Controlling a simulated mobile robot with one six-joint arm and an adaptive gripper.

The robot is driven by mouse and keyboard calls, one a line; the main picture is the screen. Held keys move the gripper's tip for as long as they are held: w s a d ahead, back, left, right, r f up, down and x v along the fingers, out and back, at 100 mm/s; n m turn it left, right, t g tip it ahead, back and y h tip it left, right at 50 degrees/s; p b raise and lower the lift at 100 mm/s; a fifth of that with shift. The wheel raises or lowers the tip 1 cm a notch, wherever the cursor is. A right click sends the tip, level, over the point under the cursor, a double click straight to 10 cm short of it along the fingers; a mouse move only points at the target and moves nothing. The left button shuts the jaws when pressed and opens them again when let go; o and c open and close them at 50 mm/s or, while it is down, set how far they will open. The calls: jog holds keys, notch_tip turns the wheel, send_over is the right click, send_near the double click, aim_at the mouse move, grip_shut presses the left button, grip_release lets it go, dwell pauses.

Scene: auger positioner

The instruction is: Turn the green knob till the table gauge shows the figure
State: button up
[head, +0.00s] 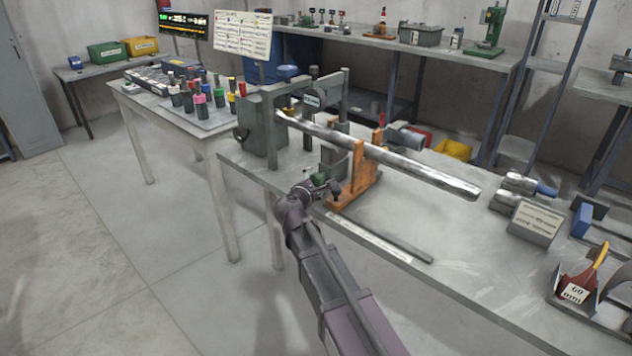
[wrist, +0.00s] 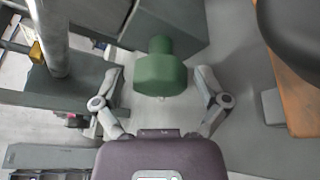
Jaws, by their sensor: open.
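The green knob (wrist: 160,75) has a faceted head on a narrower green neck, beside a grey block in the wrist view. My gripper (wrist: 158,78) is open, with one finger on either side of the knob and visible gaps between. In the head view my gripper (head: 325,188) is at the workbench's near edge, below the grey machine, and a bit of the green knob (head: 318,179) shows there. A small pale plate (head: 312,100) is on the machine, but it is too small to read. I cannot make out a gauge figure in either view.
A long metal bar (head: 400,166) runs from the machine over an orange stand (head: 360,180) close to my gripper. A flat strip (head: 380,237) lies along the near edge of the workbench (head: 450,265). A side table (head: 215,133) with coloured bottles stands left.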

jog(key=shift+n+g+p, duration=0.3)
jog(key=shift+n+p, duration=0.05)
jog(key=shift+n, duration=0.05)
